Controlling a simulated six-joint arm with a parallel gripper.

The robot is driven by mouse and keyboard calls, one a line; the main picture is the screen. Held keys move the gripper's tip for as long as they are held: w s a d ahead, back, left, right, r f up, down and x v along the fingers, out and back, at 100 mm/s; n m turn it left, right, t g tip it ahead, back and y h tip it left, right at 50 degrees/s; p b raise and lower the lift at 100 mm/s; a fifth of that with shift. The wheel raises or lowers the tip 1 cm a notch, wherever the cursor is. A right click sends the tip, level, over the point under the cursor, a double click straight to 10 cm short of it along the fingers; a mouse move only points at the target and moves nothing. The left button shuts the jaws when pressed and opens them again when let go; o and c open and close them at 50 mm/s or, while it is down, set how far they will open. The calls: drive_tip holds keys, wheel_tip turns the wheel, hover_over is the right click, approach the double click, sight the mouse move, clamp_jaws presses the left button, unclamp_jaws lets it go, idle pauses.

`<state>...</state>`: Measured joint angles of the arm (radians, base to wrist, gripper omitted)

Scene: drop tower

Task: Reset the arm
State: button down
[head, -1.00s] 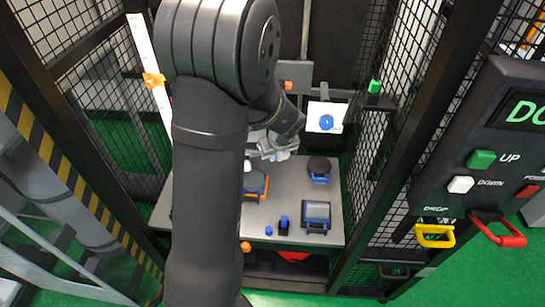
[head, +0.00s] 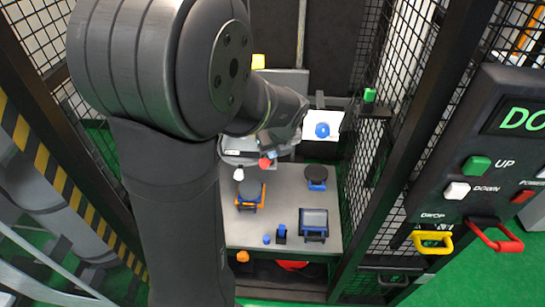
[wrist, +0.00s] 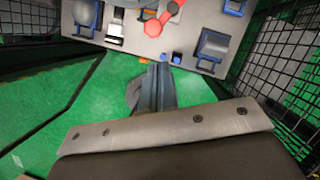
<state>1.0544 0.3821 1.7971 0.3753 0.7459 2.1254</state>
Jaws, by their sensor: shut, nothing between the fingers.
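My arm fills the left and middle of the head view. My gripper (head: 268,152) is partly hidden behind my forearm, above the far part of the grey table (head: 283,190). In the wrist view my gripper (wrist: 154,72) shows as dark fingers held together with nothing between them, with green floor behind. A small red piece (head: 265,162) shows just below the fingers in the head view; a red rounded piece also shows in the wrist view (wrist: 153,27). I cannot tell whether the fingers touch it.
On the table are an orange-based black disc (head: 249,189), a blue-based black disc (head: 316,174) and a blue-framed box (head: 314,222). Mesh walls stand at both sides. A control panel (head: 495,150) with a yellow handle (head: 432,240) and red handle (head: 497,238) is at right.

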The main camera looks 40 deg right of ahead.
drive_tip(key=shift+s+a+r, duration=0.1)
drive_tip(key=shift+s+r, duration=0.1)
drive_tip(key=shift+r, duration=0.4)
drive_tip(key=d+f+n+y, duration=0.3)
drive_tip(key=d+f+n, duration=0.3)
drive_tip(key=f+n, duration=0.3)
drive_tip(key=shift+d+f, duration=0.15)
drive_tip(key=shift+f, duration=0.05)
idle(1.0)
drive_tip(key=shift+w, duration=0.1)
